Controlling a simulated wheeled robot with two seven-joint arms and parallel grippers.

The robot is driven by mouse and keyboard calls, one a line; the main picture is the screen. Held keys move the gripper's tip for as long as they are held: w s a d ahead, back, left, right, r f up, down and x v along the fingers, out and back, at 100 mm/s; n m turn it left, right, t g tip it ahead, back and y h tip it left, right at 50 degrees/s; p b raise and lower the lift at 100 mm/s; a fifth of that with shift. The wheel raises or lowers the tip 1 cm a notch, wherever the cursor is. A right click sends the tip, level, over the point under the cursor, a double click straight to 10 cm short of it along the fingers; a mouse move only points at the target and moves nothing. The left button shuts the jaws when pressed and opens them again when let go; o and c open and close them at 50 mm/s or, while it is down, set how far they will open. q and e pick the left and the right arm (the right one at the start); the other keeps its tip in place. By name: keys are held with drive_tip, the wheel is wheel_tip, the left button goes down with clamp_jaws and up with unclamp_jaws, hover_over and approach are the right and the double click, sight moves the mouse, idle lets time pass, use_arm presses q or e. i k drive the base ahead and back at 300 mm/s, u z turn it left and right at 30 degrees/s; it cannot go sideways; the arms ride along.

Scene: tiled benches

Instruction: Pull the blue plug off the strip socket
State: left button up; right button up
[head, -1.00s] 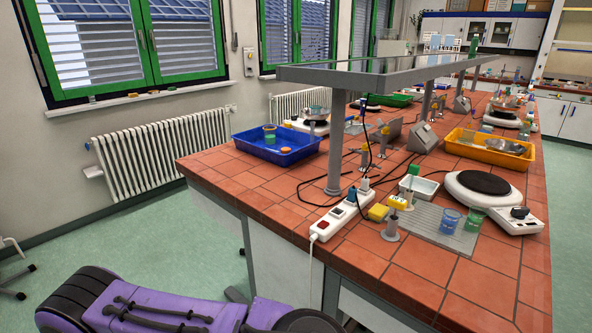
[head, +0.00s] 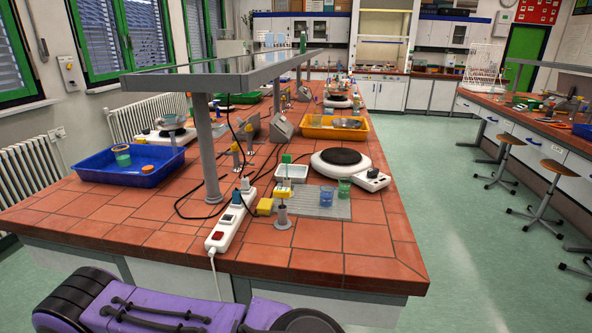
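The white strip socket (head: 222,238) lies on the red tiled bench near its front edge, in the head view. A red switch sits at its near end and a white cable hangs from there over the bench edge. The blue plug (head: 237,198) stands in the strip towards its far end. A pale grey-white plug (head: 245,184) stands just beyond it. Neither of my grippers is in the head view.
A grey post (head: 206,150) carrying a shelf stands left of the strip. A yellow block (head: 265,206), a metal stand (head: 283,216) and blue and green beakers (head: 327,195) are to its right. The front right tiles (head: 355,245) are clear.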

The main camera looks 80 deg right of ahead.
sight(191, 226)
drive_tip(key=z, duration=2.6)
